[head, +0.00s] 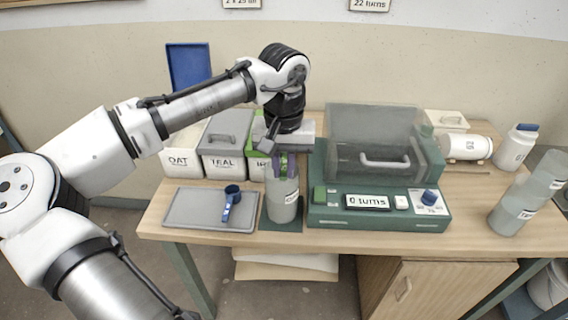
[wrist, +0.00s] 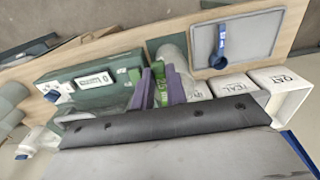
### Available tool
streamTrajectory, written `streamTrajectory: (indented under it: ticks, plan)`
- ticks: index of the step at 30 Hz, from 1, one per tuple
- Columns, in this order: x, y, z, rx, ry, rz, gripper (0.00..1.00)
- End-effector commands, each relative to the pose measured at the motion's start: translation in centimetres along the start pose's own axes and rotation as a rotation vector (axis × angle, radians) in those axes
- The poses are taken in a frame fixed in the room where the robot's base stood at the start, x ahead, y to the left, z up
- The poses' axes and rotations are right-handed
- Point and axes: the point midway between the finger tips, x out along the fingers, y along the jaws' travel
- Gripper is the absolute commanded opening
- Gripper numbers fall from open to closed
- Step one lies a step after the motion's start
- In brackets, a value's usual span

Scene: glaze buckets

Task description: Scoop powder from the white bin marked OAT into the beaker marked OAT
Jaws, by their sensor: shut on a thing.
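The white bin marked OAT (head: 181,161) stands at the left end of the bin row. My arm crosses in front of its top in the head view; its front also shows in the wrist view (wrist: 284,80). A clear grey beaker (head: 281,207) stands upright on a dark green mat at the front of the table. Its label is too small to read surely. A blue scoop (head: 231,201) lies on the grey tray (head: 187,208).
The bin marked TEAL (head: 221,162) and a green-lidded bin (head: 257,163) stand beside OAT. A green machine (head: 380,207) with a clear hood is close right of the beaker. Other beakers (head: 512,216) stand far right. A blue panel (head: 188,66) stands behind the bins.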

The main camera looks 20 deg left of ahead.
Motion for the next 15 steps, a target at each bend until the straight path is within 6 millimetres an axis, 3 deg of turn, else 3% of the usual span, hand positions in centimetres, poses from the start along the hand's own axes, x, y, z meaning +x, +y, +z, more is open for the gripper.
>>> streamTrajectory:
  ticks: [12,15]
  plan:
    - [2.8,0.0,0.0,-0.001,0.001,0.0,0.0]
    - [2.3,-0.1,0.0,-0.004,-0.002,0.073,0.0]
